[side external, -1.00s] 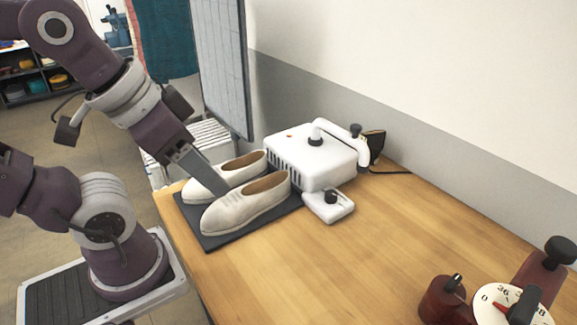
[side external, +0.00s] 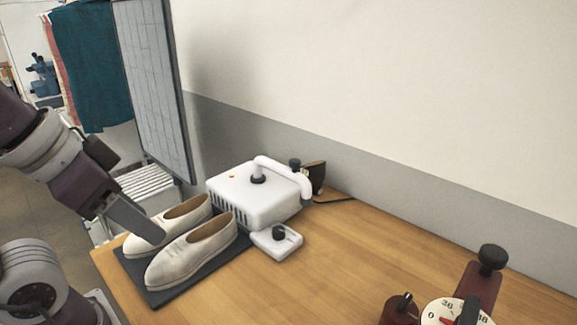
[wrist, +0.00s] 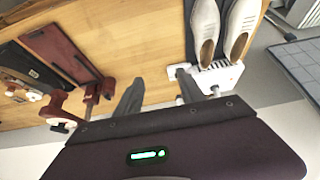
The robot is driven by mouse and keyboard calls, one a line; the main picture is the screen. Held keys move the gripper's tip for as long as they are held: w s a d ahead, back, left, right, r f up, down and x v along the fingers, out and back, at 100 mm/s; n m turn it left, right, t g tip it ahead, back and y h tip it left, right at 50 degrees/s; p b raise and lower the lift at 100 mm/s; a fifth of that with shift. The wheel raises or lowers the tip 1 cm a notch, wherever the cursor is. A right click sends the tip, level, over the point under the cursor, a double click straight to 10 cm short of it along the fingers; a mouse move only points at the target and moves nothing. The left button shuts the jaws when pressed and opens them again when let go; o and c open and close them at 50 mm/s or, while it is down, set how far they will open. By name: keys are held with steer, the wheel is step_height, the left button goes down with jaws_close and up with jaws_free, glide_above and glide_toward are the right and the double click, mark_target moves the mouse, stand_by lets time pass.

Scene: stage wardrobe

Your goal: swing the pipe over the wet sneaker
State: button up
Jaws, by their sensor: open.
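A white bent pipe (side external: 283,172) rises from a black collar on top of a white boxy dryer (side external: 240,203). It points right, away from the shoes, and has a black knob (side external: 295,162) near its outer end. Two pale sneakers, a near one (side external: 192,250) and a far one (side external: 170,224), stand left of the dryer on a dark mat (side external: 160,297); I cannot tell which is wet. In the wrist view the sneakers (wrist: 205,30) show at the top. My gripper (wrist: 158,78) is open and empty; in the side view it appears at the sneakers' left, apart from the pipe.
A small white box with a black knob (side external: 278,236) sits before the dryer. A dark object with a cord (side external: 316,177) stands behind the pipe's end. A red device with a dial (side external: 455,308) is at front right. The table's middle (side external: 330,255) is clear; a wall runs behind.

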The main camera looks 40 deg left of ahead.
steer(key=w+d+r+n+g+h, duration=0.3)
steer(key=w+d+r+n+h, duration=0.25)
steer(key=w+d+n, duration=0.35)
steer(key=w+a+n+t+h, duration=0.1)
steer(key=w+a+n+h, duration=0.15)
steer(key=w, duration=0.45)
steer(key=w+a+n+h, duration=0.1)
steer(key=w+n+h, duration=0.2)
steer(key=w, duration=0.4)
steer(key=w+a+n+t+h, duration=0.2)
steer(key=w+a+n+t, duration=0.5)
steer(key=w+a+n, duration=0.45)
steer(key=w+a+f+n+t, duration=0.1)
steer(key=w+a+f, duration=0.1)
steer(key=f, duration=0.6)
steer(key=w+a+f+t, duration=0.1)
steer(key=a+f, duration=0.1)
steer(key=f, duration=0.6)
steer(key=x, duration=0.6)
steer(key=shift+w+r, duration=0.15)
steer(key=shift+w, duration=0.2)
steer(key=shift+d, duration=0.1)
jaws_close()
